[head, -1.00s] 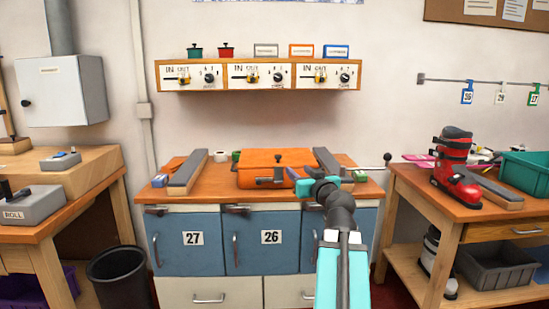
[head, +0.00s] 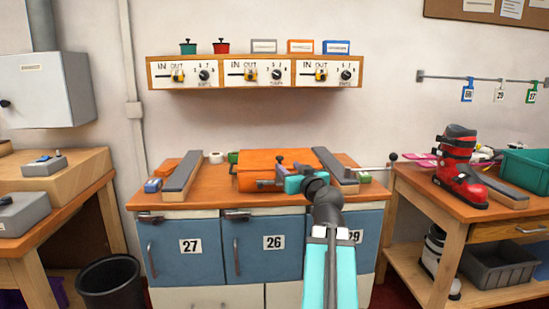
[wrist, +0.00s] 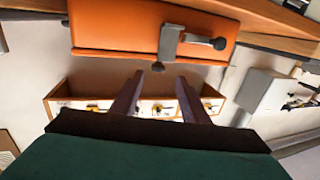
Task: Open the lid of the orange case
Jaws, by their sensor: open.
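The orange case (head: 262,163) lies on the wooden bench top, and its lid looks shut. Contact cannot be told.
Grey-topped long blocks (head: 181,172) (head: 334,165) flank the case on the bench. A shelf of switch panels (head: 255,73) hangs on the wall above. A red boot (head: 458,165) stands on the right table. A black bin (head: 112,285) stands at lower left.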

